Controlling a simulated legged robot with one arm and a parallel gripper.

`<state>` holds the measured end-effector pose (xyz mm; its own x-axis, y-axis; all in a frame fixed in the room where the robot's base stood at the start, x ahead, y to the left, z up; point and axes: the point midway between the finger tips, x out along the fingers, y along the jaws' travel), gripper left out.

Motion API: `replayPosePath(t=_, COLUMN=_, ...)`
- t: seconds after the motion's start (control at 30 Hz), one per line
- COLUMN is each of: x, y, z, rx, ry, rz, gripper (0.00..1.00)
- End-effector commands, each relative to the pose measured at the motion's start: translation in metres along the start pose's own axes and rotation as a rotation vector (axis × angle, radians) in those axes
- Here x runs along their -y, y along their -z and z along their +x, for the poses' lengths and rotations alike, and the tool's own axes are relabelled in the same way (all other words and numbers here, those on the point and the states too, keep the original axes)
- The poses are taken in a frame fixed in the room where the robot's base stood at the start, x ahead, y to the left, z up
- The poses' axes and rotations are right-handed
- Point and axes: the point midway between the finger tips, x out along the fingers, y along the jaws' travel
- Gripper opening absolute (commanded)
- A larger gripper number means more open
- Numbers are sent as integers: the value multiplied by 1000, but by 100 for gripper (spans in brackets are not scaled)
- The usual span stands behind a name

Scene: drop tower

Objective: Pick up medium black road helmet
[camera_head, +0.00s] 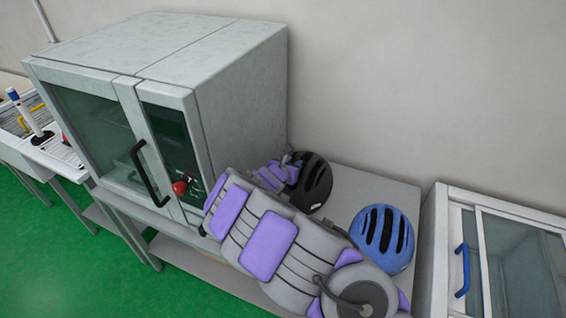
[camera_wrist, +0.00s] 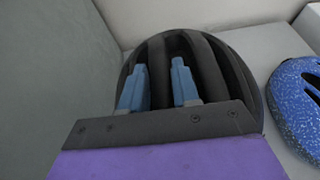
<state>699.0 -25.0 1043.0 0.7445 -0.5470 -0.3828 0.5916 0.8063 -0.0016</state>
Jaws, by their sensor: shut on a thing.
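The black helmet (camera_head: 313,184) sits on the grey table beside the large grey cabinet, and my arm reaches over to its left side. In the wrist view the black helmet (camera_wrist: 217,72) fills the middle, with its ribs and vents facing me. My gripper (camera_wrist: 157,78) has its two blue fingers over the helmet's ribs, with a dark rib between them, and it is shut on the helmet. In the head view my gripper (camera_head: 292,160) is at the helmet's upper left edge, and its fingertips are mostly hidden. The helmet's underside is hidden.
A blue helmet (camera_head: 383,238) sits close by on the right of the grey table (camera_head: 350,190). The large grey cabinet (camera_head: 240,95) stands tight on the left. The wall is behind. A glass-fronted unit (camera_head: 500,250) with a blue handle stands at the right.

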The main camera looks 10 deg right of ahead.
Motion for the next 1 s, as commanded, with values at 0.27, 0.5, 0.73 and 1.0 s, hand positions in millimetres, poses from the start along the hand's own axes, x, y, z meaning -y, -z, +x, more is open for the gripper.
replayPosePath(t=0.27, x=28, y=-3, z=1, rx=6, ry=3, rz=-2, gripper=0)
replayPosePath(t=0.5, x=58, y=-1, z=3, rx=6, ry=1, rz=-1, gripper=0)
replayPosePath(t=0.73, x=72, y=0, z=4, rx=4, ry=-4, rz=-1, gripper=0)
replayPosePath(t=1.0, x=90, y=-2, z=5, rx=6, ry=3, rz=-2, gripper=0)
